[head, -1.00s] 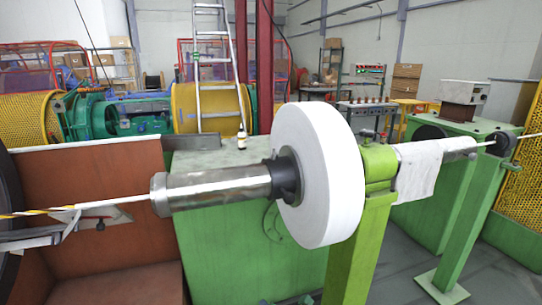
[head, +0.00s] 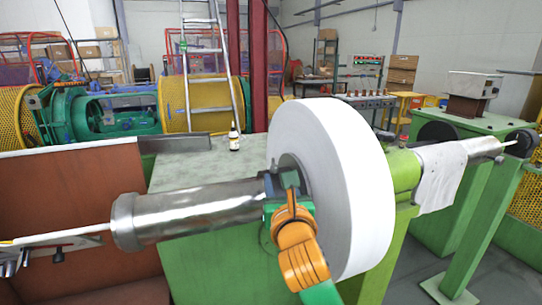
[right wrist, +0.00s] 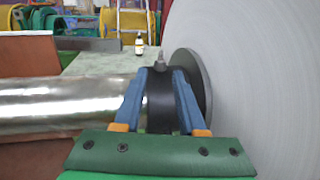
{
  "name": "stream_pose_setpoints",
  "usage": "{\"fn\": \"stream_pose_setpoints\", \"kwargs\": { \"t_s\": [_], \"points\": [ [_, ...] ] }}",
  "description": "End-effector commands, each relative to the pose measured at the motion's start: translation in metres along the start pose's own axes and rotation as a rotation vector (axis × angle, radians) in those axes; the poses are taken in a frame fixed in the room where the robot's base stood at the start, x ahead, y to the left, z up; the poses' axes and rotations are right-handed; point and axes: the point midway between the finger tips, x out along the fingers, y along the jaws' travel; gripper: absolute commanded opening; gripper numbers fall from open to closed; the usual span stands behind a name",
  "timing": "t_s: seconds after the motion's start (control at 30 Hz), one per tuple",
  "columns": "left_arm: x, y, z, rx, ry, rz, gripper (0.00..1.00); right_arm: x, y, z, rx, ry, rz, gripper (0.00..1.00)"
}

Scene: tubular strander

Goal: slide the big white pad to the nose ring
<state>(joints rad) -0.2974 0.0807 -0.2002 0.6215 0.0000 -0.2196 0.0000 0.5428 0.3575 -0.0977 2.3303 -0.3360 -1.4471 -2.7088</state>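The big white pad (head: 349,183) is a thick upright disc around the horizontal shaft, right of the polished metal tube (head: 195,207). It also fills the right of the right wrist view (right wrist: 262,80). A black collar (right wrist: 160,102) with a small upright knob (right wrist: 160,60) sits between tube and pad. A ring (head: 125,222) caps the tube's left end; I cannot tell if it is the nose ring. My right gripper (head: 287,181) is at the collar, left of the pad. My left gripper is not distinguishable.
A green post (head: 402,172) stands close behind the pad's right side. A white cloth (head: 440,175) hangs over the shaft farther right. A small bottle (head: 234,136) stands on the green tabletop (head: 190,167). A brown panel (head: 70,195) is at the left.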

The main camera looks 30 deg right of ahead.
Motion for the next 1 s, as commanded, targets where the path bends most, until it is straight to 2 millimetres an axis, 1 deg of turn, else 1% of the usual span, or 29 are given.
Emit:
{"fn": "stream_pose_setpoints", "kwargs": {
  "t_s": [0.07, 0.13, 0.4, 0.5, 0.6, 0.8, 0.83, 0.87, 0.9, 0.97, 1.0],
  "points": [
    [0.000, 0.000, -0.001, 0.000, 0.002, 0.000, 0.40, 0.000, -0.001, 0.003, -0.009, -0.006, -0.002, 0.40],
    [-0.001, 0.000, -0.001, -0.001, 0.002, 0.001, 0.40, 0.006, -0.001, 0.004, -0.011, -0.007, -0.003, 0.40],
    [-0.009, 0.001, 0.003, -0.001, -0.008, 0.002, 0.40, 0.054, -0.001, 0.005, -0.010, -0.005, -0.003, 0.40],
    [-0.010, 0.001, 0.003, -0.001, -0.009, 0.002, 0.40, 0.064, -0.001, 0.004, -0.009, -0.005, -0.002, 0.40],
    [-0.011, 0.001, 0.003, -0.001, -0.008, 0.001, 0.40, 0.069, -0.001, 0.004, -0.010, -0.006, -0.001, 0.40],
    [-0.010, 0.001, 0.002, -0.001, -0.006, 0.001, 0.40, 0.070, -0.001, 0.003, -0.010, -0.007, -0.001, 0.40],
    [-0.010, 0.001, 0.002, -0.001, -0.006, 0.001, 0.40, 0.070, -0.001, 0.003, -0.010, -0.007, -0.001, 0.35],
    [-0.010, 0.001, 0.002, -0.001, -0.006, 0.001, 0.40, 0.069, -0.001, 0.003, -0.010, -0.007, -0.001, 0.27],
    [-0.010, 0.001, 0.002, -0.001, -0.006, 0.001, 0.40, 0.069, -0.001, 0.003, -0.010, -0.007, -0.001, 0.16],
    [-0.010, 0.001, 0.002, -0.001, -0.006, 0.001, 0.40, 0.069, -0.001, 0.003, -0.010, -0.007, -0.001, 0.00],
    [-0.010, 0.001, 0.002, -0.001, -0.005, 0.001, 0.40, 0.069, -0.001, 0.003, -0.010, -0.007, -0.001, 0.00]
  ]
}}
